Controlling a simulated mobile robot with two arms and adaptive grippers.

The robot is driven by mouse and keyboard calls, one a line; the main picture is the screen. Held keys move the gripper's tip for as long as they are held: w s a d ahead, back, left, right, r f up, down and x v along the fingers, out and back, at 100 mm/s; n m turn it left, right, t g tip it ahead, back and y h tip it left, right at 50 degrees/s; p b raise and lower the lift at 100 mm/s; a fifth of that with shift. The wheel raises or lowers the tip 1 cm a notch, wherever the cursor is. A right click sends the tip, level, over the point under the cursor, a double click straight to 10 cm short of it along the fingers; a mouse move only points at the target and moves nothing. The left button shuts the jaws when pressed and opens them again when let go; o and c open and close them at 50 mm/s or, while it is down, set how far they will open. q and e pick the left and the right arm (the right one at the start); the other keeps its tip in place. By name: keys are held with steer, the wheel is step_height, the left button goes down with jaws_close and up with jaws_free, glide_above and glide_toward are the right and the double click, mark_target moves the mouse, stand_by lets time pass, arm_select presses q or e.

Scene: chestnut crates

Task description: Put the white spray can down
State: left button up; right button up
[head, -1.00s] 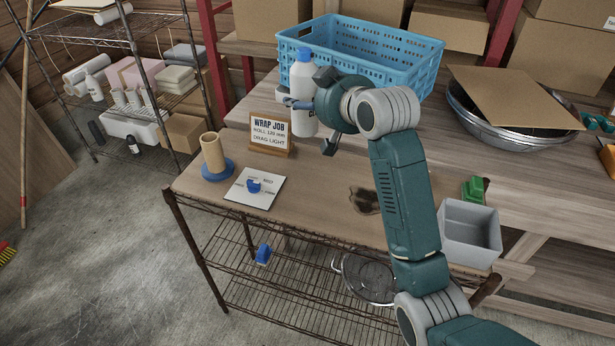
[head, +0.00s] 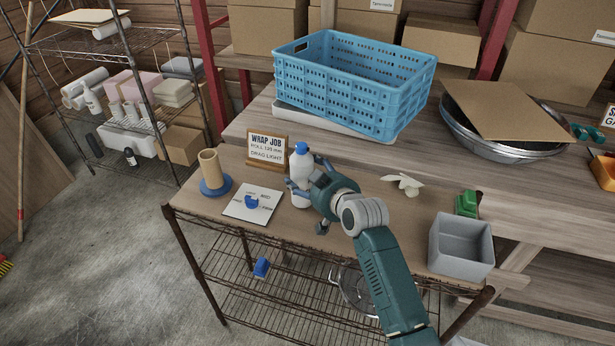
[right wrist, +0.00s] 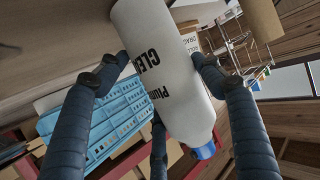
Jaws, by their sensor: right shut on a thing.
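My right gripper (head: 303,187) is shut around the can's body from the right. In the right wrist view the can (right wrist: 165,65) shows black lettering, lies between my dark fingers (right wrist: 160,85), and its blue cap points to the lower right. My left gripper is not in view.
The sign (head: 267,147) stands behind the can. A white card (head: 240,212) with a blue piece and a cardboard tube (head: 210,168) on a blue base are to the left. A pale crumpled piece (head: 403,184), grey bin (head: 461,268) and green object (head: 467,203) are right. A blue crate (head: 340,92) is behind.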

steer(key=shift+f, duration=0.15)
steer(key=o, duration=1.6)
steer(key=shift+f, duration=0.1)
steer(key=shift+o, duration=0.2)
steer(key=shift+s, duration=0.1)
steer(key=b+v, duration=0.1)
steer(key=v, duration=1.1)
